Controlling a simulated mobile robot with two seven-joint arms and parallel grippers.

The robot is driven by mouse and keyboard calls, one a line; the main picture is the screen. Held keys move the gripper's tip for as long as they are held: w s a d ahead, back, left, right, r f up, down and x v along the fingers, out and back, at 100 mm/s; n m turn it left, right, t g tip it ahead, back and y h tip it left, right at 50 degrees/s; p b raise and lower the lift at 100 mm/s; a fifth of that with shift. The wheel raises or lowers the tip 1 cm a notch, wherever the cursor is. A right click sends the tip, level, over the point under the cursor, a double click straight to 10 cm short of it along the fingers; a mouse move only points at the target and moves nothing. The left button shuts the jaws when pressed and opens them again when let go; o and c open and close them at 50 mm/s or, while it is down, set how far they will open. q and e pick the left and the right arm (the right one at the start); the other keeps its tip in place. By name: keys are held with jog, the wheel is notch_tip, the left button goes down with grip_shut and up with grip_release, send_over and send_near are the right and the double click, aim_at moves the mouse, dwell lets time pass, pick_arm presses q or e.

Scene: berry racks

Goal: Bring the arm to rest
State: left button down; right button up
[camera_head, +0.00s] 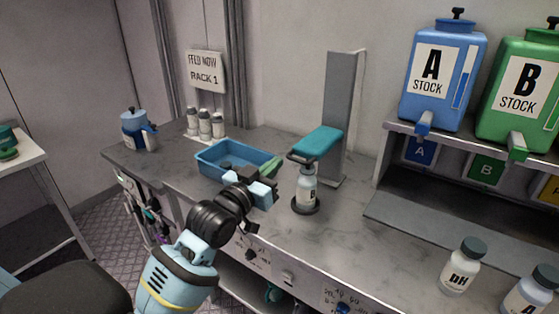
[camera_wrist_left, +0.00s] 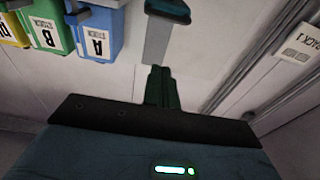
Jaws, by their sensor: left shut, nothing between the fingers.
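My left arm comes in from the lower left in the head view. Its gripper (camera_head: 269,166) is over the right end of the blue tray, with its fingers together and nothing between them. In the left wrist view the closed dark green fingers (camera_wrist_left: 160,88) point up the picture toward the wall and the grey post. I cannot tell how high the gripper is above the tray. My right gripper is not in view.
A blue tray (camera_head: 212,169) lies on the grey counter. Right of the gripper, bottle B (camera_head: 307,188) stands under a teal-topped press (camera_head: 318,140) by a grey post (camera_head: 343,110). A pH bottle (camera_head: 461,267) stands at front right. Stock tanks A (camera_head: 444,75) and B (camera_head: 521,90) sit on a shelf.

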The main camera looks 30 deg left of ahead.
pick_arm(q)
jog(key=shift+s, duration=0.1)
dwell(0.5)
jog(key=s+d+f+g, duration=0.2)
jog(key=s+f, duration=0.2)
jog(key=f, duration=0.5)
jog(key=s+d+f+g, duration=0.2)
jog(key=s+f, duration=0.3)
jog(key=f, duration=0.3)
jog(key=s+d+f+g, duration=0.15)
jog(key=s+f, duration=0.25)
jog(key=f, duration=0.5)
jog(key=s+d+f+g, duration=0.1)
jog(key=s+f, duration=0.3)
jog(key=s, duration=0.3)
jog(key=s+d+f+g, duration=0.2)
jog(key=s+f, duration=0.3)
jog(key=s, duration=0.3)
jog(key=s+d+f+m+g+p, duration=0.1)
jog(key=s+d+f+g, duration=0.1)
jog(key=s+f, duration=0.3)
jog(key=s, duration=0.3)
jog(key=shift+s+d+h, duration=0.2)
jog(key=shift+h, duration=0.1)
